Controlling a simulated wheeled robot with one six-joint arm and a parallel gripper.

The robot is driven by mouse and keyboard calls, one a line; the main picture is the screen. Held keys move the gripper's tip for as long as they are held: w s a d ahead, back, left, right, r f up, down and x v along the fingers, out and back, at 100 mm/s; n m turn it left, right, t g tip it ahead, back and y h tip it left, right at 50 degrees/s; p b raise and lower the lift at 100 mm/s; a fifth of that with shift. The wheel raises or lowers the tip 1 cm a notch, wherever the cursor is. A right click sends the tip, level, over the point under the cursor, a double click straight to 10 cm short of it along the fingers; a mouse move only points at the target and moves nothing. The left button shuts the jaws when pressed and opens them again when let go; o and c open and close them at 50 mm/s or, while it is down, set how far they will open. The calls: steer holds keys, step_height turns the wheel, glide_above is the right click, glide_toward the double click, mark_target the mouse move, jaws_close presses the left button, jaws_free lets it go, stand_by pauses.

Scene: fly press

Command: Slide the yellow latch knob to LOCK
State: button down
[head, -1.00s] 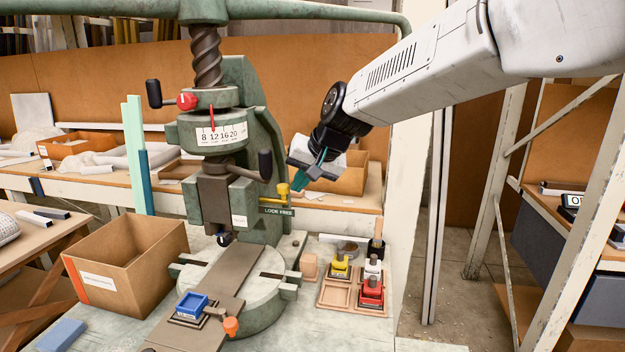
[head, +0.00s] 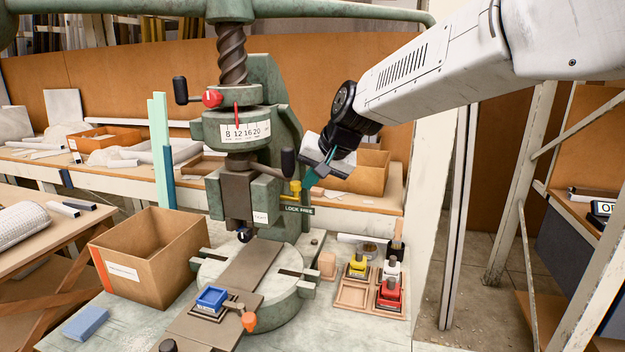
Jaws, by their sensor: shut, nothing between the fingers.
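The yellow latch knob (head: 296,188) stands on the right side of the green fly press (head: 270,85). It sits above the left part of a dark plate marked LOCK FREE (head: 298,209), on the LOCK side. My gripper (head: 309,181) comes in from the upper right with its teal fingers shut and empty. The fingertips are just right of the knob and overlap or nearly meet it in the picture. I cannot tell whether they touch it.
A black-knobbed lever (head: 287,162) is close to the left of my gripper. Below are a wooden tray (head: 352,293) with coloured tool blocks, a blue block (head: 211,299) on the press slide and a cardboard box (head: 150,262). A white post (head: 432,180) stands at the right.

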steer(key=s+d+r, duration=0.4)
steer(key=d+r, duration=0.4)
steer(key=shift+d+r, duration=0.15)
steer(key=shift+s, duration=0.1)
steer(key=s+d+f+g+h, duration=0.1)
steer(key=s+d+f, duration=0.3)
steer(key=s+d, duration=0.4)
steer(key=s+d+f+g+h, duration=0.1)
steer(key=s+d+f, duration=0.4)
steer(key=s, duration=1)
steer(key=s+d+f+g+h, duration=0.1)
steer(key=s+d+f+h, duration=0.2)
steer(key=s+d, duration=0.7)
steer(key=shift+s+d+f+m+g, duration=0.3)
steer(key=shift+s+d+f+m, duration=0.1)
steer(key=shift+s+f, duration=0.3)
